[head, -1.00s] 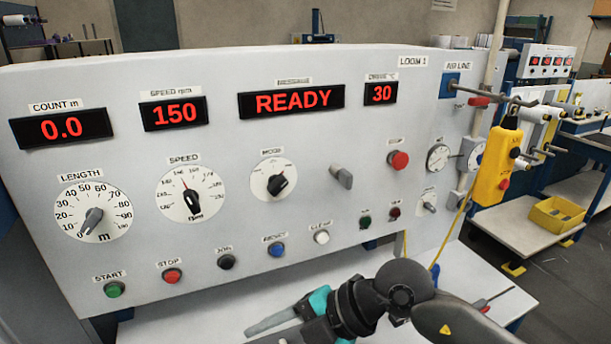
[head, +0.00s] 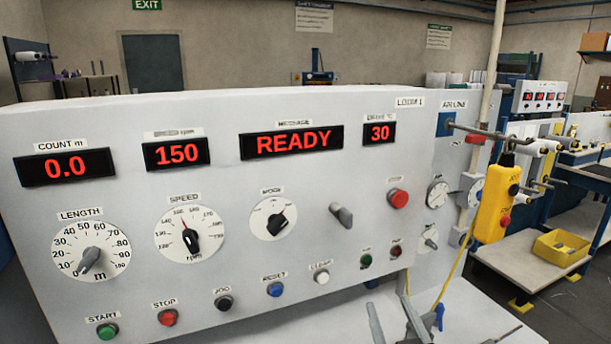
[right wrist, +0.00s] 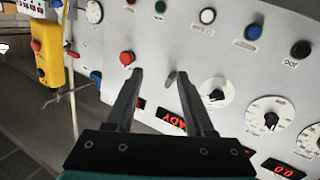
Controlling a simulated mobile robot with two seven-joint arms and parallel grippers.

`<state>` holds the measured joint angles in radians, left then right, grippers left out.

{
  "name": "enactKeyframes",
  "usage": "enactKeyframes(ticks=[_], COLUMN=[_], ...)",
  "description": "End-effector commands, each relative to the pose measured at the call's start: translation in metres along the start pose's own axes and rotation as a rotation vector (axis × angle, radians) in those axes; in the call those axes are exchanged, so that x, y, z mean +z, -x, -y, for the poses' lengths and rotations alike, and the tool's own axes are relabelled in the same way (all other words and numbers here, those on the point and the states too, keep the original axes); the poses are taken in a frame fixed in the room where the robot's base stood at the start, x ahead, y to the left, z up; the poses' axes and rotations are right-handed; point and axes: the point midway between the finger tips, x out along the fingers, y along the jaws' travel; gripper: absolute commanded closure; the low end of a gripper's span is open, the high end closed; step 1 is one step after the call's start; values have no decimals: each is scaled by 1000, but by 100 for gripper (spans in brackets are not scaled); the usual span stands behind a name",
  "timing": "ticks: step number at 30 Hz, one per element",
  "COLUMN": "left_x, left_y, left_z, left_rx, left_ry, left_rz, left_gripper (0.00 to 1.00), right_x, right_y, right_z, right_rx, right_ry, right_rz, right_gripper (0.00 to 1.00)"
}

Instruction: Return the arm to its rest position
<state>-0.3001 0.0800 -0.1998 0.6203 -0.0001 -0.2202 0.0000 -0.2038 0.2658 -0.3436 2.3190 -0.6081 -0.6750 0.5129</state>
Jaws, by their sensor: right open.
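My right gripper (head: 396,324) shows only by its two grey fingers at the bottom edge of the head view, low in front of the loom panel (head: 120,230). In the right wrist view the gripper (right wrist: 160,76) is open with nothing between its fingers. The panel appears upside down behind them there, and the fingers look apart from it. The rest of my right arm is out of the head view. My left gripper is in neither view.
The message display (head: 292,142) reads READY. A red button (head: 398,199) and a grey lever (head: 341,215) stick out on the right part of the panel. A yellow pendant (head: 494,205) hangs at the right. A white shelf (head: 470,320) lies below.

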Motion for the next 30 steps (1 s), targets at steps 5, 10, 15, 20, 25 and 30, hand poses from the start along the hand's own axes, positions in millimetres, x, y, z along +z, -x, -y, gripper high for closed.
enactKeyframes(ticks=[5,10,15,20,25,30], left_x=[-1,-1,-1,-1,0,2], left_y=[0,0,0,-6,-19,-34], left_z=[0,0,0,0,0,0], left_rx=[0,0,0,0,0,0], left_ry=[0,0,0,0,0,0], left_rz=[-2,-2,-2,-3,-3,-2], left_gripper=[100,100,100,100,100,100], right_x=[98,164,200,230,282,346], right_y=[46,109,171,207,197,192], right_z=[-15,-8,5,17,28,42], right_rx=[38,-27,-137,-229,-229,-234], right_ry=[-36,-44,-44,-41,-38,-35], right_rz=[439,795,1059,1210,1225,1247], right_gripper=[46,46,46,46,46,46])
